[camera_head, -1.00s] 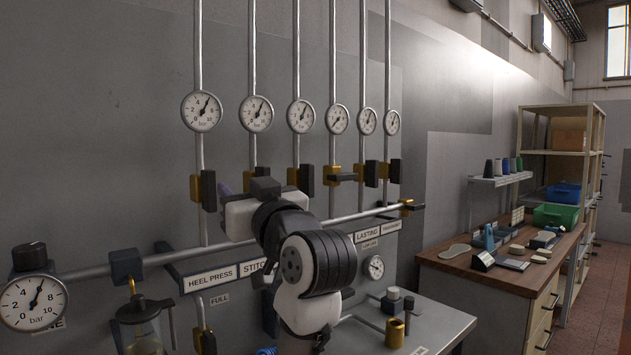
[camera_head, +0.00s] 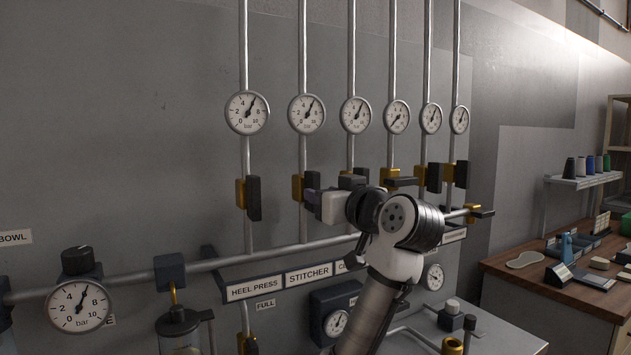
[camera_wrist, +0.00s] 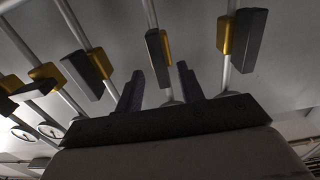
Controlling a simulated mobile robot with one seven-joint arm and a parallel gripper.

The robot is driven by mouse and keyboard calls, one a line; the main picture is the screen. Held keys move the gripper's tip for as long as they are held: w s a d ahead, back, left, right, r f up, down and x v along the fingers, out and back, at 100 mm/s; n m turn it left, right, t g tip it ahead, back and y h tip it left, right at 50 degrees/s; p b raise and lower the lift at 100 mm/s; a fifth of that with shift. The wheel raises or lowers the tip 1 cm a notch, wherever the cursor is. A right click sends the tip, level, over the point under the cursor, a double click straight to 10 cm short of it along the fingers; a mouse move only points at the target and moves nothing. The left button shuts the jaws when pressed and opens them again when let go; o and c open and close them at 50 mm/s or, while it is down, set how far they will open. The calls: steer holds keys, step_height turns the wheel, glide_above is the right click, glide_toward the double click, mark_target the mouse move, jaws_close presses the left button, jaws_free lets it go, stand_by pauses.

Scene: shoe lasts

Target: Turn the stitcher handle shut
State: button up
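The stitcher valve has a yellow body (camera_head: 297,188) and a dark handle (camera_head: 312,181), on the second pipe from the left, above the STITCHER label (camera_head: 309,274). The handle hangs along the pipe; its lower part is hidden behind my gripper (camera_head: 309,201). In the wrist view, which looks upside down, the two purplish fingers of my gripper (camera_wrist: 160,76) are apart. The stitcher handle (camera_wrist: 154,50) shows between them, with its end near the fingertips. I cannot tell whether either finger touches it.
The heel press handle (camera_head: 254,198) hangs close on the left. The third valve is partly behind my wrist. The fourth valve's handle (camera_head: 401,182) lies across its pipe. A horizontal pipe (camera_head: 225,261) runs below. A wooden-topped bench (camera_head: 590,297) stands at right.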

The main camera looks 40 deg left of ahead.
steer(key=shift+p+x, duration=0.6)
steer(key=shift+x, duration=1.65)
jaws_close()
